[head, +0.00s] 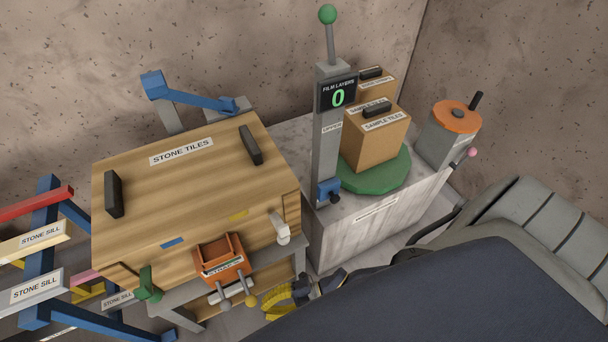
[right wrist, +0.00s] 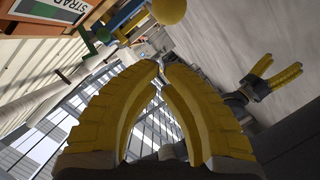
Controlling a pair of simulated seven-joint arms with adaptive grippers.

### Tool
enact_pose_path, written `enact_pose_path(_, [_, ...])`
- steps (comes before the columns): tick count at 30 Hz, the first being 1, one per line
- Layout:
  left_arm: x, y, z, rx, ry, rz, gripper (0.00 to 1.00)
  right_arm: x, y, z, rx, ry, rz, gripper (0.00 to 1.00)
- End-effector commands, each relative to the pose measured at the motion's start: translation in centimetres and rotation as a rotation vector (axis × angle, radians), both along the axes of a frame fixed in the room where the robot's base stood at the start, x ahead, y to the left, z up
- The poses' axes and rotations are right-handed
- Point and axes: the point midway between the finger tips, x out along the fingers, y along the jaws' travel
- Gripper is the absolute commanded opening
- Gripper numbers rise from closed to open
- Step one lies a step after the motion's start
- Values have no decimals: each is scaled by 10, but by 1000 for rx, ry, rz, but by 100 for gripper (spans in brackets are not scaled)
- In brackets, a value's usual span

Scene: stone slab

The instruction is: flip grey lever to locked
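Two short levers stick out below the orange strap holder (head: 221,258) on the front of the wooden stone tiles crate. One is a grey-knobbed lever (head: 225,304); beside it on the right is a yellow-knobbed lever (head: 250,299). No locked marking is readable. My right gripper (head: 277,298) is low, just right of the yellow knob. In the right wrist view my right gripper (right wrist: 161,68) has its yellow fingertips drawn together with nothing visible between them, and the yellow knob (right wrist: 170,10) is beyond them. My left gripper (right wrist: 273,78) shows there with its fingers apart, empty.
The stone tiles crate (head: 185,190) has a white handle (head: 280,229) and a green part (head: 148,284) on its front. A grey post (head: 328,140) and a green turntable (head: 375,177) stand on the stone slab. Blue racks (head: 45,260) are at left.

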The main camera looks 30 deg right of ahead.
Motion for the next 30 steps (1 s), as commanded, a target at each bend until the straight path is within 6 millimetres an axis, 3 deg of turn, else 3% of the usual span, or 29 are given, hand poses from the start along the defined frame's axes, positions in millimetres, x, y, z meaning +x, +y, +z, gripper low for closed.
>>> enact_pose_path(6, [0,0,0,0,0,0,74,-16,-43,8,-3,1,0,0])
enact_pose_path(15, [0,0,0,0,0,0,74,-33,-87,17,0,1,-1,0])
enact_pose_path(22, [0,0,0,0,0,0,74,-39,-104,21,1,0,-1,0])
enact_pose_path(30, [0,0,0,0,0,0,74,-40,-109,22,0,-1,-1,0])
